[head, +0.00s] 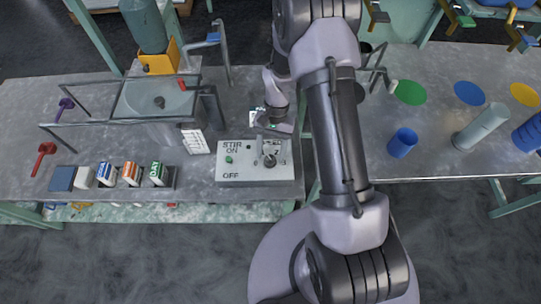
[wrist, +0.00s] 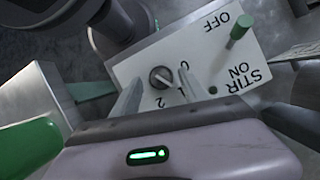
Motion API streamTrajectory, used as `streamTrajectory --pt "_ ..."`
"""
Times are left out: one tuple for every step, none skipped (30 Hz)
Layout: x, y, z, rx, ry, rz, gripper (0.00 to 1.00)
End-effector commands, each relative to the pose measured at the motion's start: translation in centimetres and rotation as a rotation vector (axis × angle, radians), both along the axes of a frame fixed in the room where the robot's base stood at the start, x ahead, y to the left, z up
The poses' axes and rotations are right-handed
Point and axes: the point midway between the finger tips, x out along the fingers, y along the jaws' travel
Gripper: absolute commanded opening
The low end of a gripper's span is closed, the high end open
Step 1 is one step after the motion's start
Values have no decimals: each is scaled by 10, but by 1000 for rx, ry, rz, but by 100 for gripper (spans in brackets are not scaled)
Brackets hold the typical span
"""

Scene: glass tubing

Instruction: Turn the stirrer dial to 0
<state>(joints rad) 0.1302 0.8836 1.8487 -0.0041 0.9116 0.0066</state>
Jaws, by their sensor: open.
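The stirrer dial (wrist: 161,77) is a round dark knob on a white panel (wrist: 135,66). The numbers 0, 1 and 2 stand around it. A light line crosses the knob diagonally; I cannot firmly read its setting. In the head view, the dial (head: 269,160) sits at the right of the white STIR box (head: 240,174). My gripper (wrist: 160,72) is open, with its fingers on either side of the dial in the wrist view. I cannot tell whether they touch it. In the head view, my gripper is just behind the dial and partly hidden by my arm.
A green lever (wrist: 240,28) stands on the same panel by the ON and OFF labels. A blue cup (head: 402,143) stands on the right table. Metal rods and a basin (head: 155,98) crowd the left table.

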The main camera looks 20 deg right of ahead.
Motion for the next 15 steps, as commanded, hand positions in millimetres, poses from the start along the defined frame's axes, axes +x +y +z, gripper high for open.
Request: streamTrajectory --pt "-1 1 -4 0 -1 1 52" --pt "-1 1 -5 0 -1 1 52" --pt "-2 1 -6 -1 -1 0 52" --pt "-2 1 -6 -1 -1 0 52" --pt "-2 2 -6 -1 -1 0 52" --pt "-2 2 -6 0 -1 0 52" --pt "-2 2 -5 0 -1 0 52" --pt "-2 2 -5 -1 -1 0 52" --pt "-2 2 -5 -1 -1 0 52" --pt "-2 2 -5 0 -1 1 50" --pt "-2 2 -5 -1 -1 0 44" --pt "-2 2 -5 0 -1 1 36" --pt "-2 2 -5 0 -1 1 30" --pt "-2 2 -5 0 -1 1 24" --pt "-2 2 -5 0 -1 1 17"
